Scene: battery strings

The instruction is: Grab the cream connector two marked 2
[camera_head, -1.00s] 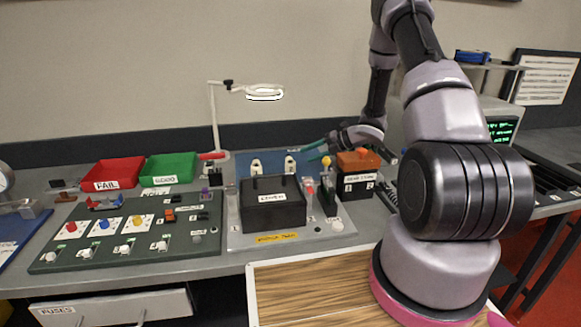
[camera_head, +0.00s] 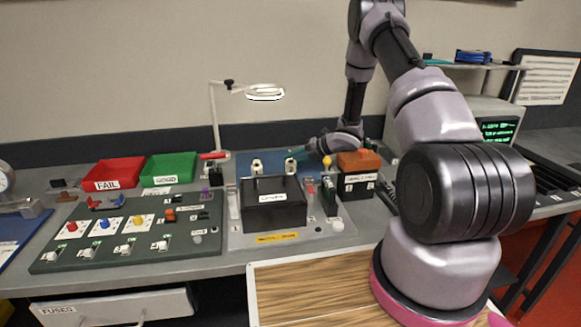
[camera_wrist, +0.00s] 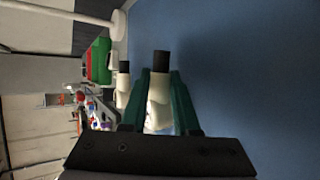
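In the head view two cream connectors stand on the blue mat (camera_head: 273,158) behind the black box: the left one (camera_head: 257,166) and the right one (camera_head: 290,165). Their markings are too small to read. My gripper (camera_head: 297,157) is at the right connector. In the wrist view the black-topped cream connector (camera_wrist: 158,92) lies between the dark green fingers of my gripper (camera_wrist: 161,85), one on each side and very close. I cannot tell whether they press on it. The other cream connector (camera_wrist: 123,88) shows beyond the left finger, apart from it.
The black box (camera_head: 273,212) stands in front of the connectors. An orange-topped block (camera_head: 357,162) is to the right, near my wrist. The lamp (camera_head: 215,125) rises behind left. Red (camera_head: 113,171) and green (camera_head: 169,169) bins are at the left.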

